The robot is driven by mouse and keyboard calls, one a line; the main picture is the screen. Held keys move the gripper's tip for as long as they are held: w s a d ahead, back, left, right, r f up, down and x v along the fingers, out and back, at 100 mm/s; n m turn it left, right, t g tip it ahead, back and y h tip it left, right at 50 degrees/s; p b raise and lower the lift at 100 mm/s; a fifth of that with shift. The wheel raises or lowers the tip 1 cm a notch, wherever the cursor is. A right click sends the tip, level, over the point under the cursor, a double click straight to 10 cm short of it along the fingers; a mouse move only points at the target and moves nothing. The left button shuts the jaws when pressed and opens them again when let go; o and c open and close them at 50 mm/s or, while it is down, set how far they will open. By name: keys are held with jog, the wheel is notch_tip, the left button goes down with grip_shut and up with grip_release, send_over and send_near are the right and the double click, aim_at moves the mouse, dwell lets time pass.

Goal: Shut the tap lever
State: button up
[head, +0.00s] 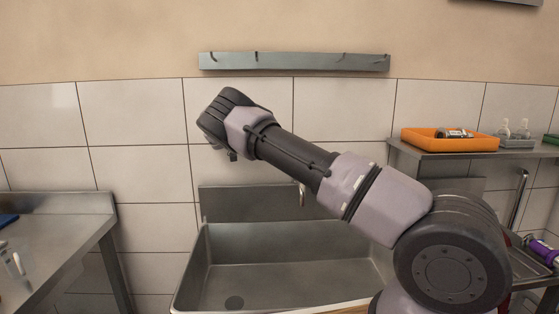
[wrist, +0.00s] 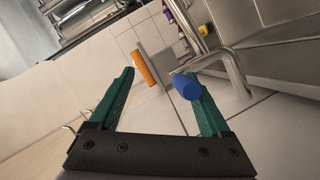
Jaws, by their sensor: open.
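The tap lever appears to be the metal rod with a blue grip (wrist: 187,86) in the wrist view. The blue grip shows against the tip of the right finger; I cannot tell whether they touch. A bent metal tap pipe (wrist: 234,70) is beside it on the right. My gripper (wrist: 159,80) is open, its two green fingers wide apart with nothing held between them. In the head view, the tap spout (head: 302,194) shows below my arm above the sink (head: 285,244). My arm hides the rest of the tap, and the fingers are mostly out of sight there.
A hook rail (head: 293,62) is on the wall above. An orange tray (head: 449,140) stands on a shelf (head: 440,153) at right. A steel table (head: 52,245) is at left. The tiled wall left of my arm is clear.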

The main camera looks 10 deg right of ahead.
notch_tip(320, 180, up, 6)
jog(key=shift+s+d, duration=0.1)
jog(key=shift+r, duration=0.7)
